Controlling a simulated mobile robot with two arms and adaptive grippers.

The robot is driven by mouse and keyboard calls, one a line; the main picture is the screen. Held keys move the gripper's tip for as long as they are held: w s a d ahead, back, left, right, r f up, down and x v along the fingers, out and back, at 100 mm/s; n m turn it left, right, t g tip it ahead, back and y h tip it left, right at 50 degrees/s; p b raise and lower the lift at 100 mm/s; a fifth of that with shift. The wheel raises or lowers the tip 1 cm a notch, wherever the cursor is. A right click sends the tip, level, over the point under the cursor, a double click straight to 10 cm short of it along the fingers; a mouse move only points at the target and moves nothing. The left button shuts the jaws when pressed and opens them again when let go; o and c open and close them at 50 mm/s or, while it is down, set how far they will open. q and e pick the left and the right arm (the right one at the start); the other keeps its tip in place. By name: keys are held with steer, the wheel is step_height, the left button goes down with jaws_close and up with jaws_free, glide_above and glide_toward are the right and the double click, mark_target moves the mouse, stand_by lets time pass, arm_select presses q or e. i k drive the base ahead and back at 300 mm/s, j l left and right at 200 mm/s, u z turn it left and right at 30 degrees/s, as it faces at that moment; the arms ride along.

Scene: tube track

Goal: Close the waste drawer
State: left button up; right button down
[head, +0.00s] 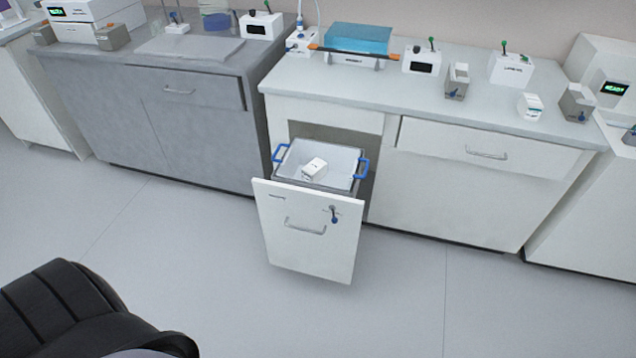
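The waste drawer (310,255) is pulled out from the white cabinet, standing open over the floor. Its white front has a metal bar handle (305,226) and a small lock or key with a blue part (334,217). Inside sits a white bin (335,156) with blue handles on its left and right sides. A small white box (314,169) lies tilted in the bin. A black part of my own body fills the lower left corner, well apart from the drawer. Neither of my grippers shows.
The white counter (440,104) above holds a blue-topped tank (358,38) and several small devices. A closed wide drawer (490,150) is to the right. A grey cabinet (170,120) stands at left. The floor (200,250) before the drawer is clear.

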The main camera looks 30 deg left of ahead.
mark_target(300, 235)
steer(key=j+u, duration=0.1)
steer(key=u, duration=0.85)
steer(key=k+j, duration=0.05)
